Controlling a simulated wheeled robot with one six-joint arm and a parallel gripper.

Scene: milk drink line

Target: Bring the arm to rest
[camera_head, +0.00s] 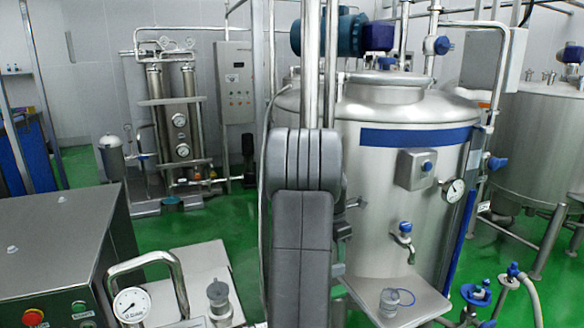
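My arm (303,225) shows as a grey, jointed upright shape in the middle of the picture, in front of the large steel tank. Its lower part runs out of the bottom of the frame. My gripper is not in view, so I cannot see whether it is open or holds anything.
The steel tank (385,205) with a blue band, tap (403,236) and gauge (453,190) stands close behind my arm. A small clear vessel (389,302) is on a steel shelf (421,300). A control cabinet (55,255) and bent pipe (179,283) are at left. Green floor (95,163) shows between machines.

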